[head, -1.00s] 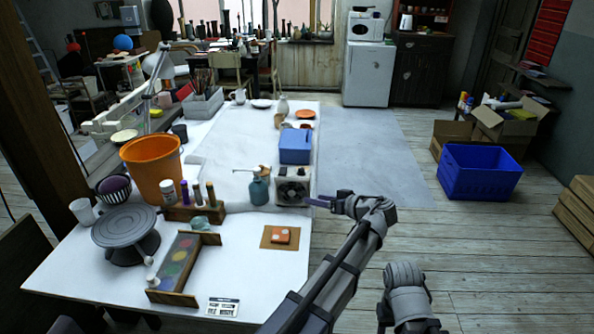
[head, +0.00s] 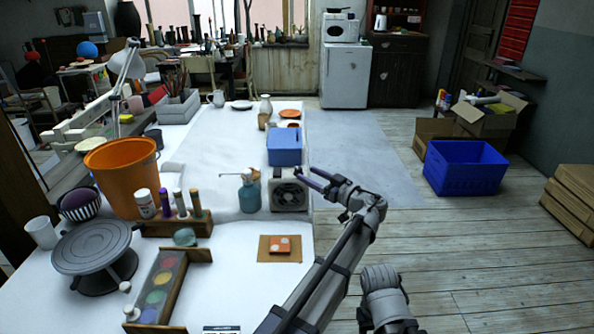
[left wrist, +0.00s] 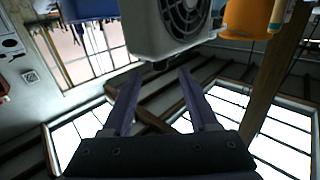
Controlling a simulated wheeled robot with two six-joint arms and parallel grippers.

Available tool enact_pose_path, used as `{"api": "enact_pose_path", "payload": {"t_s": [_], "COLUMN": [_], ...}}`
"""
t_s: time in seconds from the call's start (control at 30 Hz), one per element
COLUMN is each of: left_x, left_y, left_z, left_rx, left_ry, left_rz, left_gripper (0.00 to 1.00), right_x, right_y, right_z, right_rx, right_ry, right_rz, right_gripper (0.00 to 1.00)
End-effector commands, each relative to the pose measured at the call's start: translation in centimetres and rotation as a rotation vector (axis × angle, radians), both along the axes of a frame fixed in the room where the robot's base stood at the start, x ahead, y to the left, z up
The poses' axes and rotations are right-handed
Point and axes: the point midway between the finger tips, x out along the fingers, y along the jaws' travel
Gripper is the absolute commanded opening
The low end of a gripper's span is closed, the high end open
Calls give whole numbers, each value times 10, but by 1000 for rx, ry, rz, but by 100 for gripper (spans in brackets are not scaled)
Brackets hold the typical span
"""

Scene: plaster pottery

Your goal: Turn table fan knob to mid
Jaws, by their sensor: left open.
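The table fan (head: 289,196) is a small pale box with a dark round grille, standing near the right edge of the white table. My left gripper (head: 311,177) is just right of the fan's upper part, at about its height. In the left wrist view, the fan body (left wrist: 157,28) is at the top, beyond my open, empty left gripper (left wrist: 158,72). A small dark knob-like part (left wrist: 161,65) shows on the fan's edge, between the fingertips in the picture; contact cannot be told. Its setting is not readable. My right gripper is out of view.
An orange bucket (head: 122,178) is farther left. A tile on a brown board (head: 266,252) lies in front. Floor right of the table is open.

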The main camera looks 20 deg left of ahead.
Motion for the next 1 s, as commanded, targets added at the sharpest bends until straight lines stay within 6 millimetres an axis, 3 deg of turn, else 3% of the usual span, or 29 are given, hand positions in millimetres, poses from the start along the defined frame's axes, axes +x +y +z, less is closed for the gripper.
{"api": "enact_pose_path", "payload": {"t_s": [0.33, 0.77, 1.0], "left_x": [23, 27, 27], "left_y": [42, 49, 49], "left_z": [0, 0, 0], "left_rx": [0, 0, 0], "left_ry": [1, 1, 1], "left_rz": [2, 0, 0], "left_gripper": [60, 60, 33], "right_x": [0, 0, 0], "right_y": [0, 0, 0], "right_z": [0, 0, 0], "right_rx": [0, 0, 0], "right_ry": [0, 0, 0], "right_rz": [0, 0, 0], "right_gripper": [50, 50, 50]}}
